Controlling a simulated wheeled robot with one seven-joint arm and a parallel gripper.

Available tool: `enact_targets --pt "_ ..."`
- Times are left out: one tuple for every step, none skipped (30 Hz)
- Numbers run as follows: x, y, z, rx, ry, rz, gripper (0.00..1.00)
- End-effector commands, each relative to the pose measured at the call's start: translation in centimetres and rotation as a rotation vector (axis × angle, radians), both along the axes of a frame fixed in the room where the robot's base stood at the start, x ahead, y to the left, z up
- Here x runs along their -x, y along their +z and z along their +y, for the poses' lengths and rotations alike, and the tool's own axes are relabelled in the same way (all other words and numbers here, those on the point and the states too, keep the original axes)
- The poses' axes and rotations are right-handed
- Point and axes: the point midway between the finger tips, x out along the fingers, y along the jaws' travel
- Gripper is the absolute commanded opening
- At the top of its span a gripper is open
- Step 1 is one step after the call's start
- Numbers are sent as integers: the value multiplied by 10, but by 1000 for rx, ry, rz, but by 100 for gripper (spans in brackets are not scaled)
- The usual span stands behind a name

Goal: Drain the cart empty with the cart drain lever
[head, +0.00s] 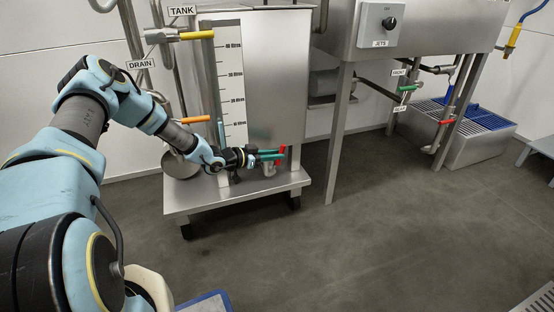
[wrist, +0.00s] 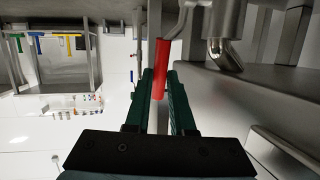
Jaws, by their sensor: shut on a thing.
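The cart (head: 265,60) is a steel tank on a wheeled platform with a white scale on its front left. The red cart drain lever (head: 282,149) is low at the tank's right side, by a short metal outlet. My gripper (head: 272,155), with green fingers, is shut on this lever. In the wrist view the red lever (wrist: 160,68) stands upright in the picture between my two green fingertips (wrist: 160,88), and a bent steel spout (wrist: 229,55) is beside it. My gripper hides part of the lever and outlet in the head view.
A yellow handle (head: 196,35) and an orange handle (head: 195,119) are on pipes left of the scale. A steel unit with a JETS knob (head: 388,22) stands right, with green (head: 407,88) and red (head: 446,122) handles beneath. Grey floor (head: 400,240) is clear in front.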

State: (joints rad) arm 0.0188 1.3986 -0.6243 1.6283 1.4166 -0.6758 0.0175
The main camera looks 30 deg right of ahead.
Motion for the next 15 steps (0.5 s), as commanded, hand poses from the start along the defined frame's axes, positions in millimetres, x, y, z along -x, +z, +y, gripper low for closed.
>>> enact_targets --pt "1 -6 4 26 -2 5 0" --pt "1 -6 6 43 -2 6 0" --pt "1 -6 8 65 -3 9 0" --pt "0 -6 9 80 -3 12 0" --pt "0 -6 10 94 -1 13 0" --pt "0 -6 12 111 -1 16 0" --pt "0 -6 13 124 -1 17 0" --pt "0 -6 14 134 -1 18 0" --pt "-1 -5 15 147 -2 20 0" --pt "-1 -5 16 155 -1 21 0" --pt "-1 -5 17 161 -1 21 0" --pt "-1 -4 17 170 -2 22 0" --pt "-1 -4 18 175 -2 22 0" --pt "-1 -4 19 178 -2 23 0" --pt "-1 -4 19 182 -2 24 0"
